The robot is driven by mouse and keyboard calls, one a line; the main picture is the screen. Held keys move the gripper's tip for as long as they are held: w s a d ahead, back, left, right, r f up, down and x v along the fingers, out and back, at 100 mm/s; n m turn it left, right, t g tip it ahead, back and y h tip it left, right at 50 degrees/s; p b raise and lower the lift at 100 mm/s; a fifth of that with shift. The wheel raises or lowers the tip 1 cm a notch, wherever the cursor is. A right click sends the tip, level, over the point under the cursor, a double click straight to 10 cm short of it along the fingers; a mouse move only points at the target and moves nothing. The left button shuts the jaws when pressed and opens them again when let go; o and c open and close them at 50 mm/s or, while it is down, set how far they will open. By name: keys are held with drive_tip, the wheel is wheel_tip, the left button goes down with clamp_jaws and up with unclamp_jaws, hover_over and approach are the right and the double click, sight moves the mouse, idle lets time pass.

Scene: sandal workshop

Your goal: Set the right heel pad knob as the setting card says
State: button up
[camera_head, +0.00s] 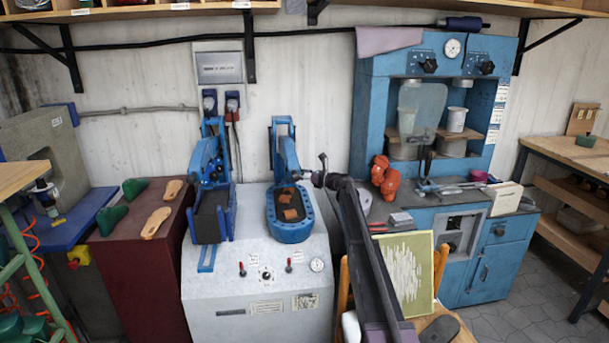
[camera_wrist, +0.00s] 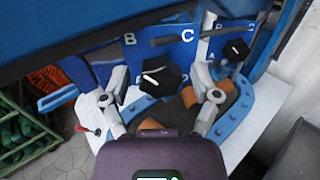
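In the wrist view a black knob (camera_wrist: 166,78) with a white pointer line stands on a blue lettered panel (camera_wrist: 133,52). The letters B and C show above it; lower marks are partly covered. A second black knob (camera_wrist: 236,50) sits on another lettered panel to the right. In the head view my gripper (camera_head: 308,178) is at the right blue press (camera_head: 283,150), above its horseshoe tray (camera_head: 290,233). No setting text is readable.
The left press (camera_head: 208,170) stands close beside the right one on the grey console (camera_head: 260,275). Brown pieces (camera_head: 289,214) lie in the horseshoe tray. A blue cabinet machine (camera_head: 440,90) and red gloves (camera_head: 384,177) are to the right.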

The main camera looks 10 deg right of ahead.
drive_tip(key=c, duration=0.8)
drive_tip(key=shift+d, duration=0.3)
drive_tip(key=shift+o, duration=0.2)
drive_tip(key=shift+a, duration=0.15)
drive_tip(key=shift+a+n, duration=0.1)
drive_tip(key=shift+n, duration=0.2)
